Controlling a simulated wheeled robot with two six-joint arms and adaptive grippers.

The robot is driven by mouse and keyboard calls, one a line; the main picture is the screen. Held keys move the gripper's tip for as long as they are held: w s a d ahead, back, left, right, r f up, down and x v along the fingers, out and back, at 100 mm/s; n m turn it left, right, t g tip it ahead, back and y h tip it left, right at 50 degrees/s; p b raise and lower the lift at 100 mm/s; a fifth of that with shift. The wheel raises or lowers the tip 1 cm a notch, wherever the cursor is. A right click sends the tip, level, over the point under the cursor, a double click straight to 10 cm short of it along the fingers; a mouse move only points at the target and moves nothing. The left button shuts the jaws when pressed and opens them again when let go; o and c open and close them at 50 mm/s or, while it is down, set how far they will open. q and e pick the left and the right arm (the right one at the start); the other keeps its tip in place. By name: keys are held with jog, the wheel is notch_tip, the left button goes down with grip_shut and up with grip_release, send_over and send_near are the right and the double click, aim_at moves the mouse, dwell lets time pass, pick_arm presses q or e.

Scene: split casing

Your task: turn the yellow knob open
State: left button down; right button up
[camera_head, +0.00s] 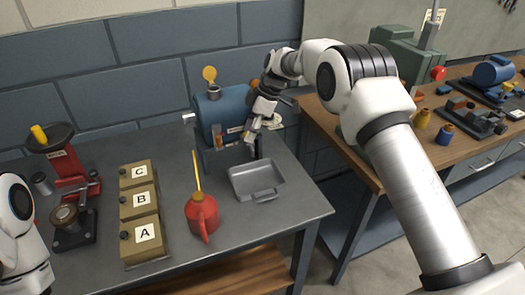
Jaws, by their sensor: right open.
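A blue casing (216,108) stands at the back of the grey bench. A round yellow knob (210,74) sits upright on a short stem on top of it. My right gripper (249,138) is open and points down in front of the casing's right side, below and to the right of the yellow knob. It covers part of the casing, and I cannot tell whether it touches it. My left arm shows only at the left edge, and its gripper is out of view.
A grey tray (257,178) lies below my right gripper. A red oil can (202,214) with a tall yellow spout stands left of it. Boxes labelled A, B and C (140,203) and a red device (68,172) with a yellow piece stand further left. A wooden bench (345,128) is at right.

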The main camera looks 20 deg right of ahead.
jog(key=shift+w+r, duration=0.2)
jog(key=shift+r, duration=0.05)
